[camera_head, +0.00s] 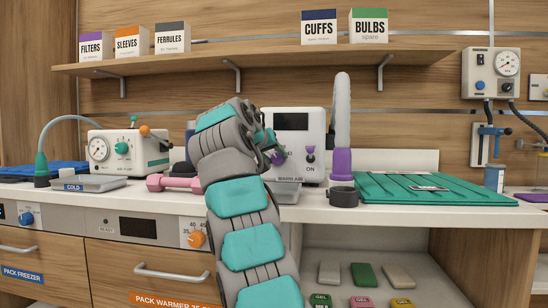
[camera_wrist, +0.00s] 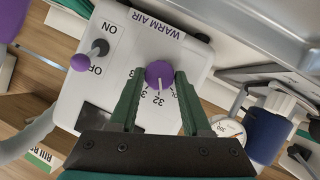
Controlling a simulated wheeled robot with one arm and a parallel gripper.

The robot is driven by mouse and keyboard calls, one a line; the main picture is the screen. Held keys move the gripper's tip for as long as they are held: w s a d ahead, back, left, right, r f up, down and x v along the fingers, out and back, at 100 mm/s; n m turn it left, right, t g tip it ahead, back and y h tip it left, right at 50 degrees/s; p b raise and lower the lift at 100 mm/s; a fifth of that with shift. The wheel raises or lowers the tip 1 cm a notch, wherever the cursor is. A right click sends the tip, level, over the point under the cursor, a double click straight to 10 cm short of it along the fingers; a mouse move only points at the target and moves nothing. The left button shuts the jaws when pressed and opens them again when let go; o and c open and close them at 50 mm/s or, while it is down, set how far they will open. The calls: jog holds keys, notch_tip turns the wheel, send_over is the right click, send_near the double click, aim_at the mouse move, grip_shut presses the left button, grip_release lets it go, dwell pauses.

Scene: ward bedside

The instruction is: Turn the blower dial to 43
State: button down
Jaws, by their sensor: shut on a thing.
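The warm-air blower is a white box (camera_head: 298,122) on the counter, in the middle of the head view. Its face (camera_wrist: 120,50) fills much of the wrist view, with the lettering turned around. The purple blower dial (camera_wrist: 158,70) has a white pointer line that lies toward the printed 32. Other scale numbers are partly hidden by my fingers. My gripper (camera_wrist: 159,76) is shut on the dial, one green finger on each side. In the head view my gripper (camera_head: 266,143) is at the blower's left front, and my wrist partly covers the dial.
A purple-tipped toggle (camera_wrist: 80,62) sits beside the dial on the ON/OFF plate. A purple-based hose (camera_head: 341,150) stands right of the blower. A green mat (camera_head: 440,188) lies right.

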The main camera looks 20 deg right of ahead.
jog(key=shift+d+m+t+y, duration=0.1)
jog(key=shift+m+t+y, duration=0.3)
jog(key=shift+m+y, duration=0.5)
dwell(0.5)
jog(key=shift+s+r+m, duration=0.1)
jog(key=shift+m, duration=0.2)
jog(key=m+y+b, duration=0.1)
jog(key=m+t+y+b, duration=0.1)
jog(key=m+t+y, duration=0.1)
jog(key=shift+s+d+f+m+b, duration=0.15)
jog(key=shift+d+f+m+b, duration=0.1)
jog(key=shift+m+b, duration=0.15)
jog(key=shift+s+d+f+m+t+y+b, duration=0.1)
jog(key=shift+m+t+y+b, duration=0.35)
jog(key=shift+m+b, duration=0.2)
jog(key=shift+s+d+m+t+y+b, duration=0.1)
jog(key=shift+m+t+y+b, duration=0.25)
jog(key=shift+m+t+b, duration=0.25)
jog(key=shift+f+m+t+y+b, duration=0.15)
jog(key=shift+m+t+y+b, duration=0.35)
jog(key=shift+m+b, duration=0.45)
jog(key=shift+d+m+t+b, duration=0.2)
jog(key=shift+m+t+b, duration=0.55)
jog(key=shift+m+b, duration=0.5)
jog(key=shift+c, duration=1.8)
grip_release()
